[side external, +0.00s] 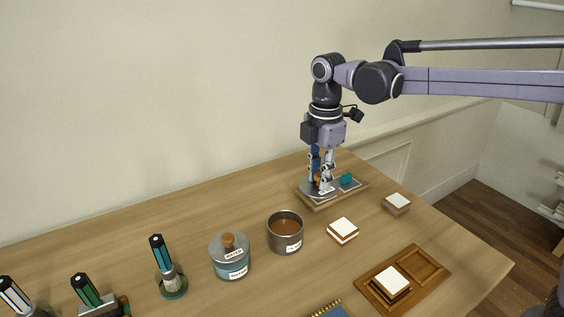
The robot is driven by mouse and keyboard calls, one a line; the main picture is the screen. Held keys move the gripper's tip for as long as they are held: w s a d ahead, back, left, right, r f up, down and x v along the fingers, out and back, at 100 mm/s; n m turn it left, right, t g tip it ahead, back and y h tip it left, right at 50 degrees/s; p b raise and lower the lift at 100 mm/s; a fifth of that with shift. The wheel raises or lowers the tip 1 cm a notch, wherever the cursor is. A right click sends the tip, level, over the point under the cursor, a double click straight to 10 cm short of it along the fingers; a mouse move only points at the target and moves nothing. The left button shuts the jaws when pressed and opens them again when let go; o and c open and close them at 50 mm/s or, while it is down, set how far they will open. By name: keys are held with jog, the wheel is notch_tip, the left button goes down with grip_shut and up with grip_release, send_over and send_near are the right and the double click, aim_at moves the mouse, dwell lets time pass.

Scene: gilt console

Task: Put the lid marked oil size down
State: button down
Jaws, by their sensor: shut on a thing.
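My gripper (322,183) points straight down over a small wooden board (325,204) at the back right of the table. It is shut on the orange-brown knob of a grey round lid (309,191), which is partly hidden by the fingers. The lid is at the board's left part, but whether it rests on the board or hangs just above it I cannot tell. An open grey metal pot (285,234) with brown contents stands in front and to the left. Its label is too small to read surely.
A lidded blue-grey jar (230,258) stands left of the open pot. A teal item (347,180) is on the board beside the lid. White-topped blocks (342,230) (397,203) stand to the right. A brown wooden tray (432,265) lies at front right. Brushes (161,257) stand at left.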

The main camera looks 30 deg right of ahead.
aim_at(316, 191)
jog(key=d, duration=0.1)
jog(key=d+r, duration=0.2)
jog(key=shift+s+d, duration=0.15)
jog(key=shift+s, duration=0.15)
jog(key=d+f+m, duration=0.2)
jog(key=d+m, duration=0.1)
jog(key=m, duration=0.8)
jog(key=d+f+m, duration=0.3)
jog(key=d+m, duration=0.1)
jog(key=m, duration=0.6)
jog(key=shift+n, duration=0.6)
jog(key=a, duration=0.8)
jog(key=s+a, duration=0.1)
jog(key=a, duration=0.3)
jog(key=shift+a+f, duration=0.15)
jog(key=shift+f, duration=0.2)
jog(key=s+a+f+n, duration=0.15)
jog(key=s+a, duration=0.25)
jog(key=a, duration=0.9)
notch_tip(316, 191, down, 10)
jog(key=shift+d+r, duration=0.15)
jog(key=shift+r, duration=0.05)
jog(key=shift+f, duration=0.15)
